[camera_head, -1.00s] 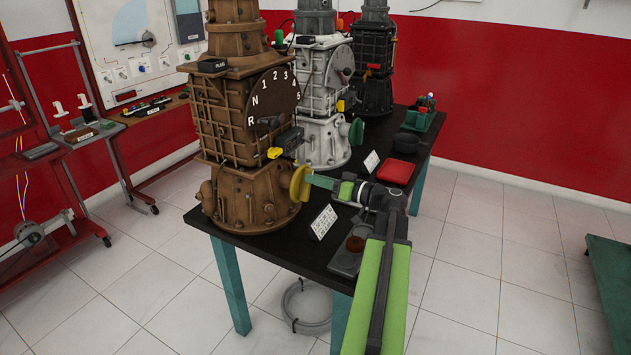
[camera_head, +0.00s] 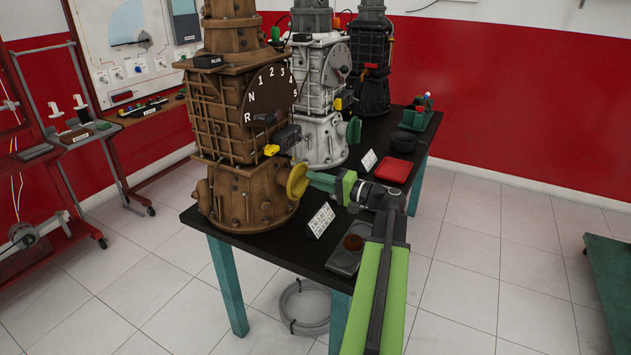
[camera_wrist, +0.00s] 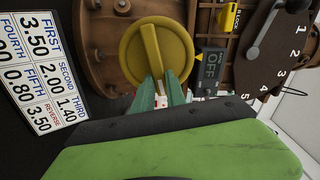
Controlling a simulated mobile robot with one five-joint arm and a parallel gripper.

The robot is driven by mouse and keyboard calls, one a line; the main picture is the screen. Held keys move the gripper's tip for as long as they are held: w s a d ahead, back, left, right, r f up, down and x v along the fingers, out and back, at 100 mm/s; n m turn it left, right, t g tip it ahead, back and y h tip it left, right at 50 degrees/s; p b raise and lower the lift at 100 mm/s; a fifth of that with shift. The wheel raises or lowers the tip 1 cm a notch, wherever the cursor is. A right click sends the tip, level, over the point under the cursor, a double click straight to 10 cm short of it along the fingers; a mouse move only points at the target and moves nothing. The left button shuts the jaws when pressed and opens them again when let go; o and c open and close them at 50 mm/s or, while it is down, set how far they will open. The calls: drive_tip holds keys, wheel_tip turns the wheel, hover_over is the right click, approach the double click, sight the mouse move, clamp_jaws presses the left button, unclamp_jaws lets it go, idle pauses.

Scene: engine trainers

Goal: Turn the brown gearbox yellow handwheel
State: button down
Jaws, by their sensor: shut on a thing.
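The brown gearbox (camera_head: 225,115) stands upright at the near end of the black table. Its yellow handwheel (camera_head: 297,181) is on its right side, low down. In the wrist view the handwheel (camera_wrist: 157,52) is a round yellow disc with a raised bar across its middle, the bar standing near upright and tilted slightly. My gripper (camera_head: 310,180) reaches it from the right. In the wrist view my green fingertips (camera_wrist: 160,88) are shut on the lower end of that bar. The far end of the bar shows above the fingertips.
A white ratio card (camera_head: 321,220) stands close below my gripper. A grey tray (camera_head: 343,262) lies at the table's near edge. The gear lever (camera_head: 264,119) and a black switch box (camera_head: 287,138) sit above the handwheel. White and black gearboxes stand behind.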

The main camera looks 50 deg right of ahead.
drive_tip(key=m, duration=0.2)
drive_tip(key=f+m+b, duration=0.1)
drive_tip(key=m, duration=0.2)
drive_tip(key=shift+d+f, duration=0.1)
idle(0.5)
drive_tip(key=c, duration=1.4)
unclamp_jaws()
drive_tip(key=shift+o, duration=0.2)
drive_tip(key=v, duration=1.7)
drive_tip(key=shift+s, duration=0.2)
drive_tip(key=shift+f, duration=0.1)
